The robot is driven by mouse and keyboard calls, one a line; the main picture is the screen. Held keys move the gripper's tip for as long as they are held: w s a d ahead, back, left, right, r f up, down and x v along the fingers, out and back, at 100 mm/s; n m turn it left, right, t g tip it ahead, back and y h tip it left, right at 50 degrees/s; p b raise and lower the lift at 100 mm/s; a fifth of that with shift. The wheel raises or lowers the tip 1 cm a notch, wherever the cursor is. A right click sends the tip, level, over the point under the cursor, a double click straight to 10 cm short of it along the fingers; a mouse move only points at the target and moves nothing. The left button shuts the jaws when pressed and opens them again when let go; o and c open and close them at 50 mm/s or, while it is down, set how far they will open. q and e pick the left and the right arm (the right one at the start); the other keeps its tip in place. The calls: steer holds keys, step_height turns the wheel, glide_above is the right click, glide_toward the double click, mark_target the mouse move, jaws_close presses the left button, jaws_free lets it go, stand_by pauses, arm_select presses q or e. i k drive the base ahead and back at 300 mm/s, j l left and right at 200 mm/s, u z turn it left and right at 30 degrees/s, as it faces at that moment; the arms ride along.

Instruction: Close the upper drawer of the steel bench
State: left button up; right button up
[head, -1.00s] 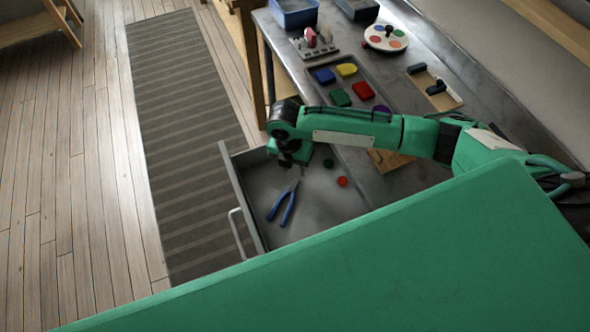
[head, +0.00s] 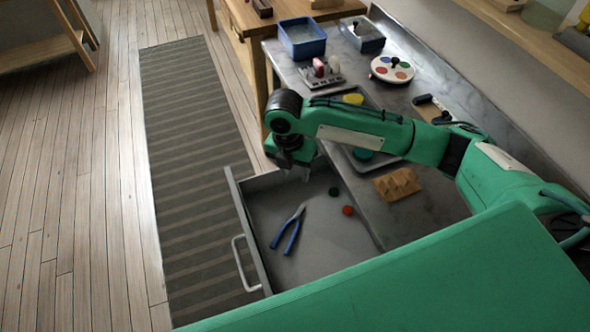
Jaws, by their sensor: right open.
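The upper drawer (head: 262,258) of the steel bench (head: 425,212) stands pulled out, with its grey front and pale bar handle (head: 241,264) facing left. Inside lie blue-handled pliers (head: 288,233), a small green disc (head: 334,191) and a small red disc (head: 348,210). My right gripper (head: 297,176) is open and points down at the drawer's far end, close to its far wall. Whether it touches the drawer cannot be told. My left gripper is not in view.
On the bench are a blue bin (head: 302,40), a grey bin (head: 363,36), a white round palette (head: 392,69), a tray partly hidden by my arm and a ridged wooden block (head: 397,184). A striped mat (head: 195,170) covers open floor left of the drawer.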

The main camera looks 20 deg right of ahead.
mark_target(328, 241)
steer(key=k+j, duration=0.35)
steer(key=j, duration=0.15)
steer(key=k+j, duration=0.35)
steer(key=j, duration=0.2)
steer(key=k+j, duration=0.4)
steer(key=j, duration=0.1)
